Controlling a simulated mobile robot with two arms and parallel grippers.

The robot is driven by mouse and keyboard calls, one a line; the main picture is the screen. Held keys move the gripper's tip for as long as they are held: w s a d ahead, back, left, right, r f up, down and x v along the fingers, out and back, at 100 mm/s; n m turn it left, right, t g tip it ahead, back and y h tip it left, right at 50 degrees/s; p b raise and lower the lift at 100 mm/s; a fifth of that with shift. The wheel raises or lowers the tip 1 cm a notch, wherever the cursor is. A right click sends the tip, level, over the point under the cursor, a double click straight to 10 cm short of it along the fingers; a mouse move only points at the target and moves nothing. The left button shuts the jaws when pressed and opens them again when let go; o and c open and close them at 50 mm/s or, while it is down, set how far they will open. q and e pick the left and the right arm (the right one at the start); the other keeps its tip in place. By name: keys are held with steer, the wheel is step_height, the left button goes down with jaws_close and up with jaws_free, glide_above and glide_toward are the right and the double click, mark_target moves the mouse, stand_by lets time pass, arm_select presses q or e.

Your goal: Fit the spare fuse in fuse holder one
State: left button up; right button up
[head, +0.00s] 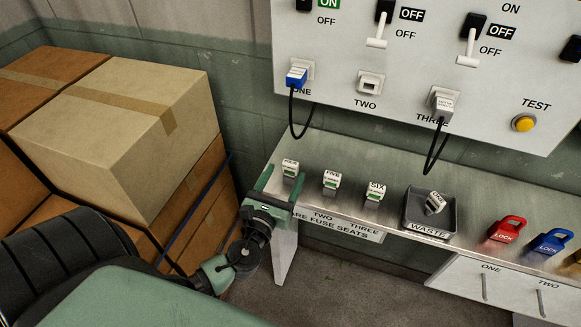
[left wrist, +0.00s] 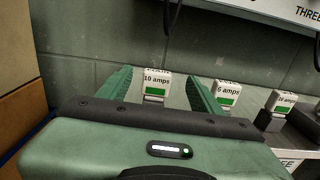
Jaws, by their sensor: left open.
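Fuse holder one (head: 297,75), at the panel's left, has a blue piece on its front with a black cord hanging from it. Several spare fuses stand along the shelf. The leftmost spare fuse (head: 290,168) is white with a green patch, and reads "10 amps" in the left wrist view (left wrist: 155,86). My left gripper (head: 280,182) is open at this fuse. In the left wrist view, its fingers (left wrist: 160,82) show on either side of the fuse, apart from it. The fuse's lower part is hidden by the gripper body. My right gripper is not in view.
Two other spare fuses, the middle one (head: 331,182) and the right one (head: 375,194), stand to the right. A grey waste tray (head: 409,221) holds a tilted fuse. Red (head: 508,230) and blue (head: 551,243) locks lie further right. Cardboard boxes (head: 120,110) are stacked at left.

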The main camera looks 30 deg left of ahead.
mark_target(289, 165)
arm_select(q)
steer(key=p+x, duration=0.1)
steer(key=x, duration=0.4)
steer(key=shift+s+a+f, duration=0.1)
steer(key=shift+a, duration=0.05)
steer(key=shift+w+a+f+p, duration=0.1)
steer(key=shift+w+p, duration=0.2)
steer(key=shift+w, duration=0.15)
steer(key=c, duration=1.4)
